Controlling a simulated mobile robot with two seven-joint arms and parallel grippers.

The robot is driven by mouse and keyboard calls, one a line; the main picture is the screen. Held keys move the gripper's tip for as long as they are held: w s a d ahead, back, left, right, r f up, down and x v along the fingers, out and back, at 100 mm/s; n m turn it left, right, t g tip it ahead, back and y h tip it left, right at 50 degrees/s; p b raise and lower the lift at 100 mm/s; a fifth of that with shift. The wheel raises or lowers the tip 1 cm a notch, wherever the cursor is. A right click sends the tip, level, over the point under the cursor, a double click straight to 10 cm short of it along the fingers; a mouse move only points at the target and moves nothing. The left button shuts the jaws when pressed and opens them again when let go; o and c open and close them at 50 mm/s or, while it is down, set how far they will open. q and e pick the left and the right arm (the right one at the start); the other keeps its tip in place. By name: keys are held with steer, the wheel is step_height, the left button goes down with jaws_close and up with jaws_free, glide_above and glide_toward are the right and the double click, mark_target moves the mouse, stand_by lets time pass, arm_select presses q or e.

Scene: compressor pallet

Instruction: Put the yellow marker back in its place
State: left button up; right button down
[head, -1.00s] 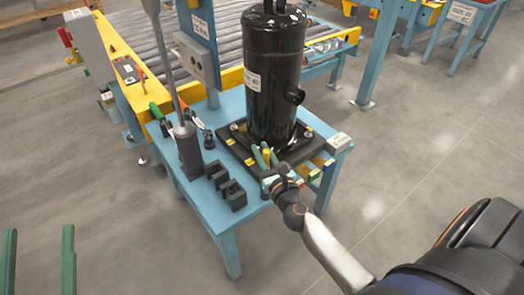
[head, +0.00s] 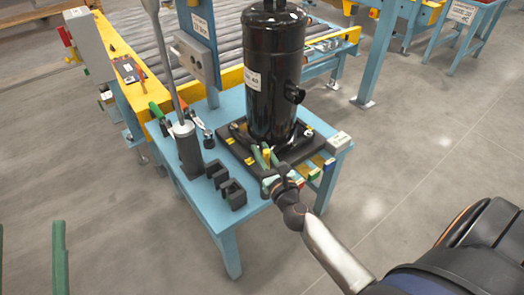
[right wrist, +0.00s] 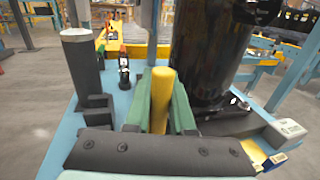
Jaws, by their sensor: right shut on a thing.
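The yellow marker (head: 267,154) is upright between the green fingers of my right gripper (head: 266,158). In the right wrist view the marker (right wrist: 161,95) stands between the two green fingers of that gripper (right wrist: 161,100), which is shut on it. Its lower end is hidden by the gripper body. The gripper is at the near edge of the black compressor base (head: 242,153), above the blue table. Two green fingers of my left gripper (head: 30,255) show at the lower left, wide apart with nothing between them.
The black compressor (head: 272,85) stands on the base. Two black open-topped blocks (head: 233,194) and a dark cylindrical holder (head: 187,148) stand on the blue table (head: 204,193) to the left. Coloured strips (head: 318,170) and a small labelled box (head: 339,139) lie at the right edge.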

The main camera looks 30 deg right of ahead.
arm_select(q)
steer(key=shift+s+d+r+m+h, duration=0.15)
steer(key=shift+s+r+m+h, duration=0.5)
steer(key=shift+r+h, duration=0.15)
arm_select(e)
steer(key=shift+f, duration=0.25)
arm_select(q)
steer(key=shift+s+r+h+b, duration=0.3)
steer(key=shift+s+r, duration=0.05)
steer(key=shift+r, duration=0.05)
steer(key=shift+s+d+r+m+h, duration=0.15)
steer(key=shift+s+r+m+h, duration=0.4)
steer(key=shift+m+h, duration=0.2)
arm_select(e)
steer(key=shift+f, duration=0.25)
arm_select(q)
steer(key=shift+s+r+m+h+b, duration=0.3)
steer(key=shift+h+b, duration=0.05)
steer(key=shift+h, duration=0.1)
arm_select(e)
steer(key=shift+f, duration=0.2)
arm_select(q)
steer(key=shift+d+f+b, duration=0.2)
steer(key=shift+f+b, duration=1.75)
steer(key=shift+b, duration=0.1)
arm_select(e)
steer(key=shift+f, duration=2.1)
steer(key=c, duration=0.7)
jaws_free()
steer(key=shift+s, duration=0.1)
